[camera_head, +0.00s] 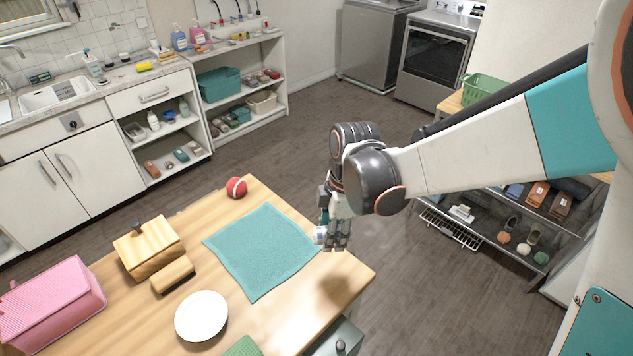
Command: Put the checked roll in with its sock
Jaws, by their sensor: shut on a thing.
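My gripper (336,244) points down over the right edge of the wooden table. It is shut on a small white-and-blue checked roll (320,234), which shows at the left of the fingers, by the right corner of the teal cloth (262,248). I cannot tell whether the roll touches the table. The fingers hide part of it. I cannot make out a matching checked sock in this view.
A rack (480,235) stands behind my arm.

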